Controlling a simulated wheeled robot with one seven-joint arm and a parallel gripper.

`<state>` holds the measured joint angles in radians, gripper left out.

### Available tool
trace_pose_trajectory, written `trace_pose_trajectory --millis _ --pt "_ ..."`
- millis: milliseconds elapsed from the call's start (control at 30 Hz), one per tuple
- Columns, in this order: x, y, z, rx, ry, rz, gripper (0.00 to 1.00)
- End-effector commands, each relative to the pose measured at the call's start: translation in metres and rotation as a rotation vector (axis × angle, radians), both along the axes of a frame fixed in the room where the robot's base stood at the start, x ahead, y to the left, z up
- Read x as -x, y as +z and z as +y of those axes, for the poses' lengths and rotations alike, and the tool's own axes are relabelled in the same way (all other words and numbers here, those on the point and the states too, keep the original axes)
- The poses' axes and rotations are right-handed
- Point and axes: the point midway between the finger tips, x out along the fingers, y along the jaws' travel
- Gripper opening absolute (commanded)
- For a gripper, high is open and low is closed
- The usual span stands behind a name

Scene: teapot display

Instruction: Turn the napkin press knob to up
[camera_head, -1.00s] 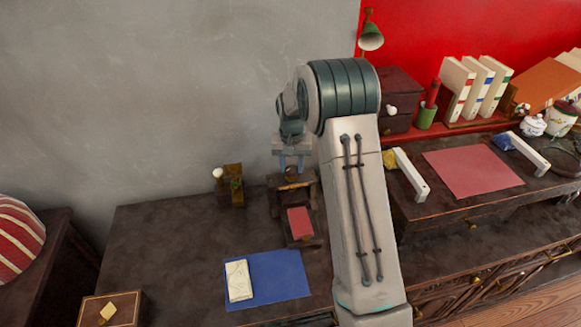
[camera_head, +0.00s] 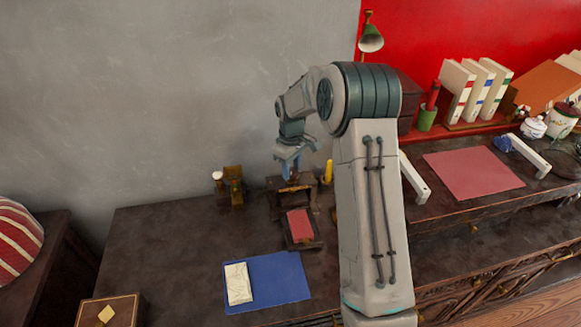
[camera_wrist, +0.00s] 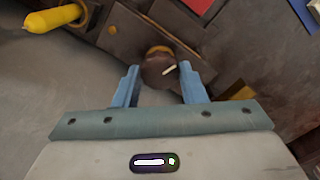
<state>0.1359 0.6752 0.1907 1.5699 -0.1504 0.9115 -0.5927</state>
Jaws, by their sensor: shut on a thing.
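The napkin press (camera_head: 290,184) is a dark wooden frame on the desk, with a tray holding a red napkin (camera_head: 300,224) in front of it. Its round dark knob (camera_wrist: 156,74) shows in the wrist view between the two blue fingers, with a short pale mark on its right side. My gripper (camera_head: 290,176) comes down on top of the press and is shut on the knob; it also shows in the wrist view (camera_wrist: 158,70). In the head view the fingers hide most of the knob, and I cannot tell its setting.
A yellow candle-like stick (camera_head: 327,172) stands close right of the press. A small wooden stand (camera_head: 233,186) with a white knob is to the left. A blue mat (camera_head: 280,277) with a cream booklet (camera_head: 238,283) lies in front.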

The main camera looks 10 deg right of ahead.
Motion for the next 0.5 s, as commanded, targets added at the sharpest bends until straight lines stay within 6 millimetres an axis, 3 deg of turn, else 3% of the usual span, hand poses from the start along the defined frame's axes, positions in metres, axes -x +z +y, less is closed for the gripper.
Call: trace_pose_trajectory --millis 500 --pt "-0.0014 0.0018 0.0008 0.000 0.271 -0.005 0.15"
